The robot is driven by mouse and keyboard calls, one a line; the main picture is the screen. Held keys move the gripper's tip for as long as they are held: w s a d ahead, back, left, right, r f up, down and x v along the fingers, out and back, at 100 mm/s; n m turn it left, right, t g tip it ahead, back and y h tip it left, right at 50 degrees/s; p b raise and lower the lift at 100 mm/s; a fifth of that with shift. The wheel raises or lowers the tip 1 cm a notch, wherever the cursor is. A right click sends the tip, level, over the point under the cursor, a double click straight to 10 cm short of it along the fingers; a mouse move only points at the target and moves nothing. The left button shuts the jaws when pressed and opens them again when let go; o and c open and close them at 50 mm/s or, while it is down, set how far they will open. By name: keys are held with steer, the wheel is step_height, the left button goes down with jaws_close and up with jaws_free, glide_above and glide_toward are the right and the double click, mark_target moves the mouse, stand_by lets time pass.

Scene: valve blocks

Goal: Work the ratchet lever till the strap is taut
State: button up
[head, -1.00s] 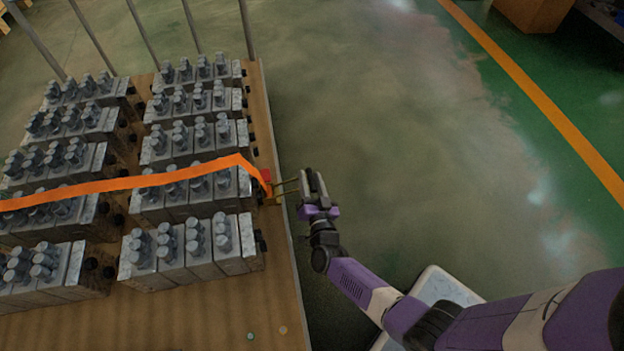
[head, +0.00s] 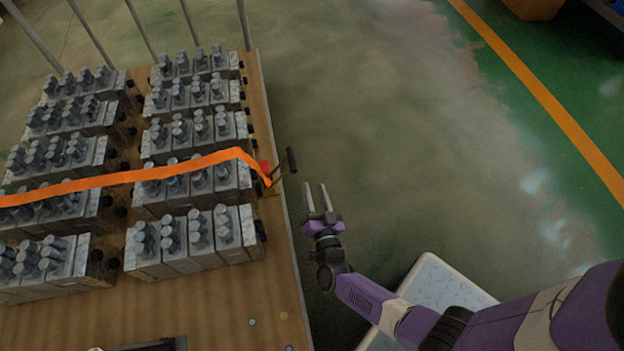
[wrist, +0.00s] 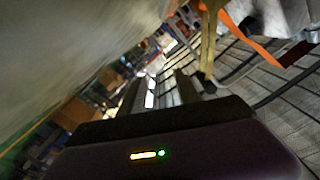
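The orange strap (head: 130,177) runs across the valve blocks and bends down at the pallet's right edge to the ratchet (head: 269,179), which has a small red part. The ratchet lever (head: 291,160), with a black grip, sticks out past the edge, up and right. My gripper (head: 316,188) is open and empty, right of and below the lever and apart from it. In the wrist view, the fingers (wrist: 160,92) are spread, with the lever's yellowish bar (wrist: 208,45) beyond them and the strap (wrist: 250,45) at upper right.
Rows of grey valve blocks (head: 190,240) stand on a wooden pallet (head: 270,295). Thin posts (head: 188,22) rise at its far side.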

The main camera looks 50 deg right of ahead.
steer(key=shift+s+a, duration=0.15)
stand_by(0.5)
steer(key=a+r+n+t+y, duration=0.3)
steer(key=a+r+n+y, duration=0.15)
steer(key=a+r, duration=0.4)
steer(key=s+a+r+n+g+y, duration=0.1)
steer(key=s+a+r+n+y, duration=0.25)
steer(key=s+r, duration=0.75)
steer(key=s+a+r+n+g+y, duration=0.1)
steer(key=s+a+r+n+y, duration=0.3)
steer(key=s+r, duration=0.8)
step_height(320, 180, up, 32)
steer(key=s+d+n+h+p, duration=0.1)
steer(key=s+p, duration=0.1)
steer(key=p, duration=3.2)
steer(key=shift+g+p, duration=0.3)
steer(key=shift+p, duration=0.1)
